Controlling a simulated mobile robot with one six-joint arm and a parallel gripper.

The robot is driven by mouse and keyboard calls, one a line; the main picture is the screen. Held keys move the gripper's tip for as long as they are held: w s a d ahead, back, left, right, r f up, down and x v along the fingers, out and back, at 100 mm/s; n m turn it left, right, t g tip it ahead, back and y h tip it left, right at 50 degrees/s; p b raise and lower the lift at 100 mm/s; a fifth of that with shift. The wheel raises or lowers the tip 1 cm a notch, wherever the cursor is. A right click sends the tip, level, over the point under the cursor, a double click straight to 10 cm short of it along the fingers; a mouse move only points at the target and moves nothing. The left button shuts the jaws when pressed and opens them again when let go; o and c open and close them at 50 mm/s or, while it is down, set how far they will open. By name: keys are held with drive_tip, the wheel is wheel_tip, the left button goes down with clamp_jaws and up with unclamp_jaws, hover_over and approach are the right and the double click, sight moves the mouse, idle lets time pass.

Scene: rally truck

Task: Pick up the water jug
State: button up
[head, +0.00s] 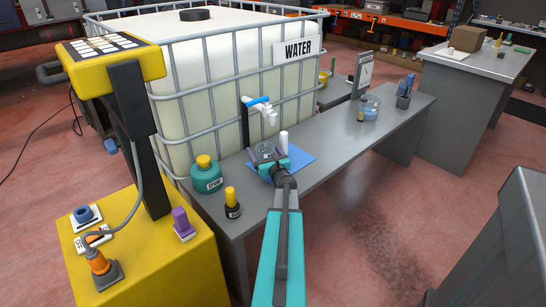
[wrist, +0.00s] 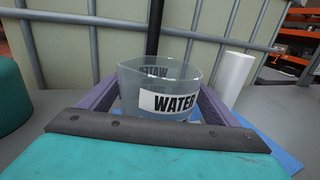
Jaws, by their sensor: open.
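The water jug (wrist: 168,101) is a clear beaker with a spout and a white WATER label. It stands upright in the middle of the wrist view, and in the head view its clear rim (head: 266,150) shows at my gripper. My gripper (head: 269,161) is open, with its purple fingers on either side of the jug. I cannot tell whether either finger touches it. The jug's lower part is hidden behind my gripper's front edge. A blue mat (head: 294,159) lies beneath and around it on the grey bench.
A white cylinder (wrist: 234,82) stands just right of the jug. The caged water tank (head: 200,85) and its blue-handled tap (head: 262,106) are behind. A teal SPARE bottle (head: 206,178) and a dark yellow-capped bottle (head: 232,206) stand left. Another clear container (head: 371,107) is farther right.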

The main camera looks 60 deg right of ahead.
drive_tip(key=shift+w+d, duration=0.45)
drive_tip(key=shift+w, duration=0.1)
drive_tip(key=c, duration=1.5)
